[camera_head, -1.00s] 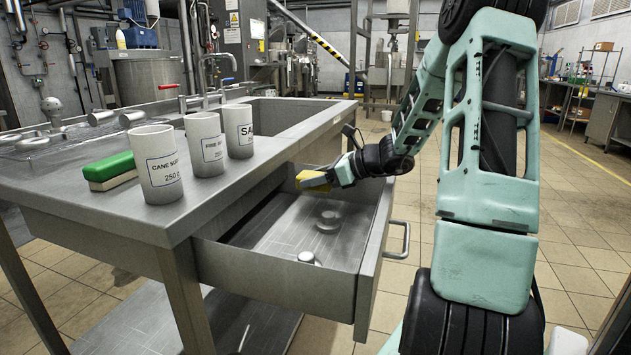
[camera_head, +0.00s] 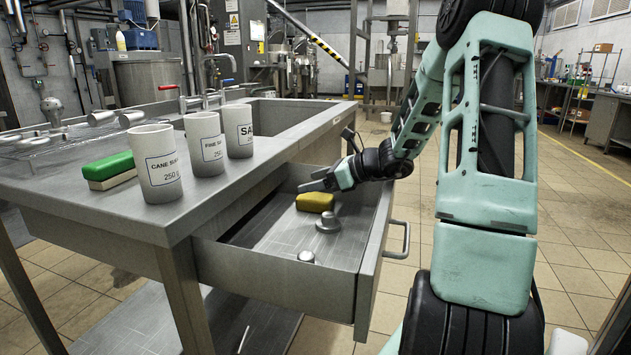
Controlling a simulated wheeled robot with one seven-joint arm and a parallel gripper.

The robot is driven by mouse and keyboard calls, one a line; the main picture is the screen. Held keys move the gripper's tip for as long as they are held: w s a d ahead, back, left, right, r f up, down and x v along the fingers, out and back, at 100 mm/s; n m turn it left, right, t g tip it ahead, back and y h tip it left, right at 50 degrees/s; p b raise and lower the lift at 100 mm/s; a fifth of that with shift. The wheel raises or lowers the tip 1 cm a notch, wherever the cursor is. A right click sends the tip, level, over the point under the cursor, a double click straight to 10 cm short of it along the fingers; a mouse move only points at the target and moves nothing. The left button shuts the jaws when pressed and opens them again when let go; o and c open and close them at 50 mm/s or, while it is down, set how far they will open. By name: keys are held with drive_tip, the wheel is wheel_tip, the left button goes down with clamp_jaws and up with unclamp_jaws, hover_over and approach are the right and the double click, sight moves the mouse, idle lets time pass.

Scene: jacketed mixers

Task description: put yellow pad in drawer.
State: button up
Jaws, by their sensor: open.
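The yellow pad (camera_head: 315,202) lies inside the open drawer (camera_head: 277,289), towards its back, behind a round metal piece. The drawer is pulled out from under the steel counter (camera_head: 125,215). My gripper (camera_head: 308,182) is open and empty, just above the yellow pad and apart from it as far as I can tell. Its fingers point left, over the back part of the drawer.
On the counter stand three labelled white cups (camera_head: 163,168) and a green-topped pad (camera_head: 109,170). A sink (camera_head: 275,115) is behind. The drawer's front panel with its handle (camera_head: 399,240) stands to the right.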

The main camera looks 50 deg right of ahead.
drive_tip(key=shift+r+p, duration=0.3)
drive_tip(key=p+v, duration=0.3)
drive_tip(key=v, duration=0.9)
drive_tip(key=shift+r, duration=0.3)
